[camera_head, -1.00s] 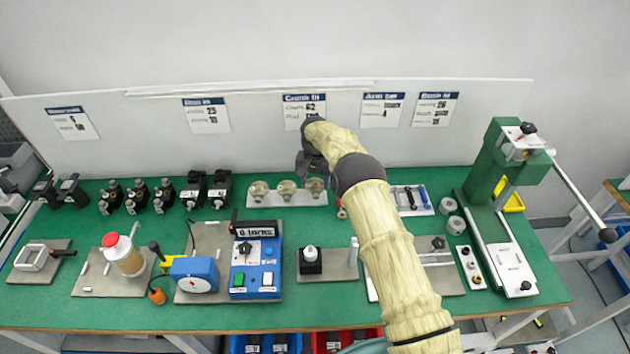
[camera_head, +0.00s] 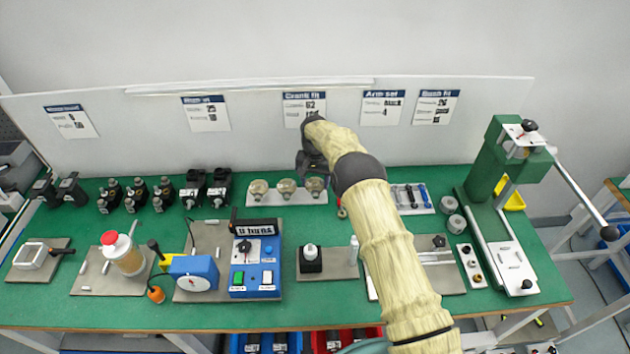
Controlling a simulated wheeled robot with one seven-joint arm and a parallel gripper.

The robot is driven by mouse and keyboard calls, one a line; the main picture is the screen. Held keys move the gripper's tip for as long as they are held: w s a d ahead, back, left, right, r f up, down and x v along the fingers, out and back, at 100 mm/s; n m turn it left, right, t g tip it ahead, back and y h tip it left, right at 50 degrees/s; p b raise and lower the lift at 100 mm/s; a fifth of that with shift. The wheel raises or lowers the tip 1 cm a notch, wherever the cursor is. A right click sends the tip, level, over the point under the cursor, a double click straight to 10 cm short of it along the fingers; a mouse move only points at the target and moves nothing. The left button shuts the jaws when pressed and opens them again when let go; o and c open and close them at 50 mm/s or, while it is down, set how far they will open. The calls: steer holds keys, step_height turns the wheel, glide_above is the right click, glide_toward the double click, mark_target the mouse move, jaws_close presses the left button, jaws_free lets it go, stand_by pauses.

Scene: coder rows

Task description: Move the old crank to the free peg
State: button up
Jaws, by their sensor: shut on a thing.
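My gripper (camera_head: 311,168) is dark and points down at the back of the bench, at the right end of a white tray (camera_head: 268,200). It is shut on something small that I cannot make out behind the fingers. Three round, pale brass-coloured parts stand in a row on the tray: a left one (camera_head: 259,189), a middle one (camera_head: 287,188) and a right one (camera_head: 315,187). The right one is directly below the gripper; whether they touch is unclear. I cannot tell which part is the old crank, and no free peg can be made out.
A grey plate with a black block (camera_head: 311,261) stands in front of the tray. A blue tester (camera_head: 255,268) is left of it, and a green press (camera_head: 491,190) stands at the right. Black units (camera_head: 205,188) line the back left. Some green bench top around the tray is bare.

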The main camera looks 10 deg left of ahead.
stand_by(0.3)
steer(key=o, duration=1.1)
steer(key=shift+f, duration=0.1)
step_height(320, 180, up, 18)
steer(key=shift+f+b, duration=0.25)
steer(key=shift+b, duration=0.4)
